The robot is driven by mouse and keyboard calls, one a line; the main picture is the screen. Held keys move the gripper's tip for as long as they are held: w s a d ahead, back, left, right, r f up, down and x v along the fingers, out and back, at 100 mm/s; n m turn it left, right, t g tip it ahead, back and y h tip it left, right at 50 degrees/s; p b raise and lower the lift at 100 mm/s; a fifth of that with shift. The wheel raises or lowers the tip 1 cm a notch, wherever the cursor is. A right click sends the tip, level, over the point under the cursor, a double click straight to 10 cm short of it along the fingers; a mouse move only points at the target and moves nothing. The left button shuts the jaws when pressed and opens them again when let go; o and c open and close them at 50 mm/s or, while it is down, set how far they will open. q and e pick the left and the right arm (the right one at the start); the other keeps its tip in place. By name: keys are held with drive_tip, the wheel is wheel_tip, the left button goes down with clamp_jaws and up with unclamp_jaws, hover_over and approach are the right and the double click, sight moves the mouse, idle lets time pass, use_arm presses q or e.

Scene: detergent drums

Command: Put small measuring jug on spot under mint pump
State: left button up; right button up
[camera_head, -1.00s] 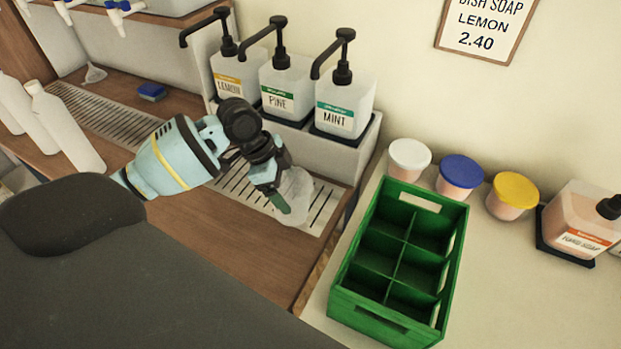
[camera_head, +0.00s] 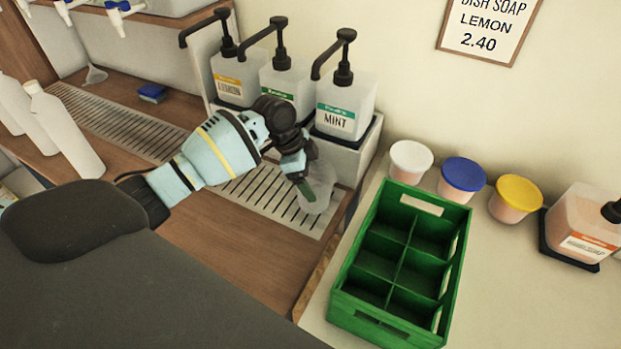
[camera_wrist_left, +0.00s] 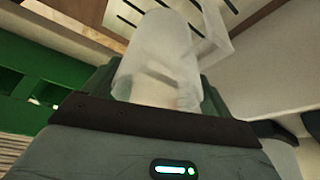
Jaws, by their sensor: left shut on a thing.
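The small measuring jug (camera_head: 318,192) is clear and cloudy, and hangs in my left gripper (camera_head: 308,192) over the right end of the slotted drip tray. In the left wrist view the jug (camera_wrist_left: 160,55) fills the space between the fingers, its handle to the right. My left gripper is shut on it. The mint pump (camera_head: 345,100), a clear bottle with a green label and black spout, stands on a raised white ledge behind the gripper. The spot under its spout is hidden by my arm. My right gripper is not in view.
Lemon (camera_head: 232,82) and pine (camera_head: 285,85) pumps stand left of mint. A green divided crate (camera_head: 345,308) is on the right counter, with white (camera_head: 410,158), blue (camera_head: 462,178) and yellow (camera_head: 516,195) lidded tubs behind it. The drip tray (camera_head: 262,205) is clear around the jug.

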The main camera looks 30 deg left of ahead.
use_arm(q)
drive_tip(key=shift+f, duration=0.5)
drive_tip(key=shift+f, duration=0.1)
drive_tip(key=o, duration=0.8)
drive_tip(key=shift+o, duration=0.2)
drive_tip(key=p+v, duration=0.1)
drive_tip(key=v, duration=1.1)
drive_tip(key=shift+s, duration=0.1)
